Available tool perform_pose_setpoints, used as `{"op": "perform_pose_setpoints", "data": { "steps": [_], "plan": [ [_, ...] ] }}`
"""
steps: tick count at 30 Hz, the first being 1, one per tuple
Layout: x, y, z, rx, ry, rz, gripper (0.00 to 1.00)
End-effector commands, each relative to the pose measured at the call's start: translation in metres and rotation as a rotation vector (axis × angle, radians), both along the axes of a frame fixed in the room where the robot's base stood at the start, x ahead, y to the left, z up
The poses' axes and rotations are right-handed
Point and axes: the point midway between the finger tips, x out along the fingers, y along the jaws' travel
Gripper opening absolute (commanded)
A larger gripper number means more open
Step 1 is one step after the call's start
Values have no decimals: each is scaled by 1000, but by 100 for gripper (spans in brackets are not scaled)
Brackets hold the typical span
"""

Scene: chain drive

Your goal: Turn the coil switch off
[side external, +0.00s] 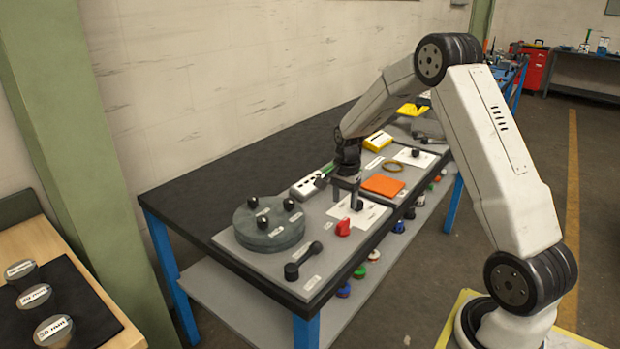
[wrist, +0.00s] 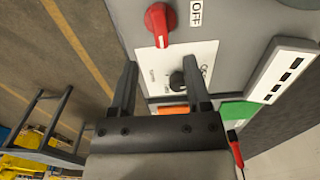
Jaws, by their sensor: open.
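A red knob (side external: 343,228) sits near the front edge of the grey bench panel. In the wrist view the red knob (wrist: 159,22) has an OFF label (wrist: 196,12) beside it. A black knob (wrist: 177,82) stands on a white labelled plate (side external: 371,215) just behind the red one. I cannot read which of the two is marked as the coil switch. My gripper (side external: 346,195) points down over the white plate. In the wrist view my gripper (wrist: 160,72) is open and empty, with the black knob showing between its fingers, nearer the right one. Contact cannot be told.
A round grey disc with black knobs (side external: 268,228) and a black lever (side external: 303,260) lie to the left. A white socket strip (side external: 308,186) is behind my gripper. An orange pad (side external: 383,185) lies to the right. Coloured items fill the lower shelf.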

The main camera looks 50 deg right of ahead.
Motion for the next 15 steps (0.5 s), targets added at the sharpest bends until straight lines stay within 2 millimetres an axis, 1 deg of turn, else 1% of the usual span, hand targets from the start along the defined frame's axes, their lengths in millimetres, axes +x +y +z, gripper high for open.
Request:
{"op": "perform_pose_setpoints", "data": {
  "steps": [8, 11, 15],
  "plan": [
    [0, 0, -6, 0, 0, 1, 62],
    [0, 0, -13, 0, 0, 2, 62],
    [0, 1, -28, 0, 1, 2, 62]
  ]
}}
